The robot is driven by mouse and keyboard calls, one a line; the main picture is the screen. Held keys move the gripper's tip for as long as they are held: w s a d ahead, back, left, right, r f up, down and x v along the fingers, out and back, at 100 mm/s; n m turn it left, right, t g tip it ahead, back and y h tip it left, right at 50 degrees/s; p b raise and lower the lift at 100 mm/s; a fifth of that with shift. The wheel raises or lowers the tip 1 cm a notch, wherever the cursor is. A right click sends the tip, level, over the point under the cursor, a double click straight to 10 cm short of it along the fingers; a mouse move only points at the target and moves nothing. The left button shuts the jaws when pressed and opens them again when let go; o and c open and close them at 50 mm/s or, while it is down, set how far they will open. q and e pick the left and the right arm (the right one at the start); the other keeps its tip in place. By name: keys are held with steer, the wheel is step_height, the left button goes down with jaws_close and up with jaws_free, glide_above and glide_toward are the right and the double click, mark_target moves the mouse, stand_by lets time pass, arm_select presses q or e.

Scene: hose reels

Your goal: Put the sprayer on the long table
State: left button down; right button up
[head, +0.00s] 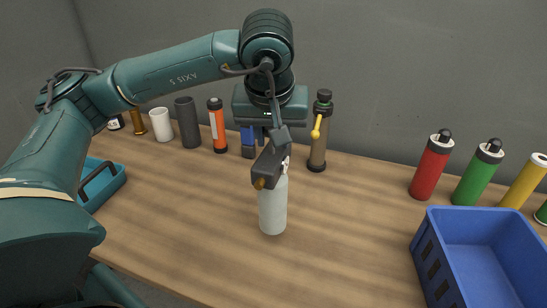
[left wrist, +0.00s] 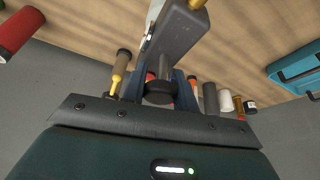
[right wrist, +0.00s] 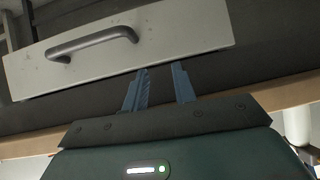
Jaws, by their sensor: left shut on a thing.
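The sprayer (head: 272,208) has a pale grey-white bottle, a dark grey head and an orange-brown nozzle. It is upright over the middle of the wooden long table (head: 345,235); I cannot tell whether its base touches the top. My left gripper (head: 272,135) comes down from above and is shut on the sprayer's upper part. In the left wrist view the dark sprayer head (left wrist: 180,32) extends from between the fingers (left wrist: 165,88). The exact grip is partly hidden. My right gripper (right wrist: 158,88) is open and empty, below a pale drawer front with a grey handle.
A blue crate (head: 433,262) stands at the right front. Red (head: 431,165) and green (head: 477,173) bottles stand behind it. A brown bottle with a yellow part (head: 318,145), an orange bottle (head: 217,127) and several cups line the back. A teal tray (head: 103,187) is at left. The table's middle is mostly clear.

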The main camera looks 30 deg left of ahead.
mark_target(273, 151)
arm_select(q)
steer(key=shift+f, duration=0.25)
step_height(273, 151, down, 3)
steer(key=shift+f, duration=0.1)
arm_select(e)
steer(key=shift+w+d+r, duration=0.1)
steer(key=shift+w+d, duration=0.1)
steer(key=shift+w, duration=0.1)
arm_select(q)
steer(key=shift+f, duration=0.2)
steer(key=c, duration=1.5)
jaws_free()
steer(key=o, duration=0.4)
arm_select(e)
steer(key=shift+w+a+r, duration=0.1)
steer(key=shift+a, duration=0.1)
arm_select(q)
steer(key=shift+r, duration=0.1)
arm_select(e)
steer(key=shift+r, duration=0.1)
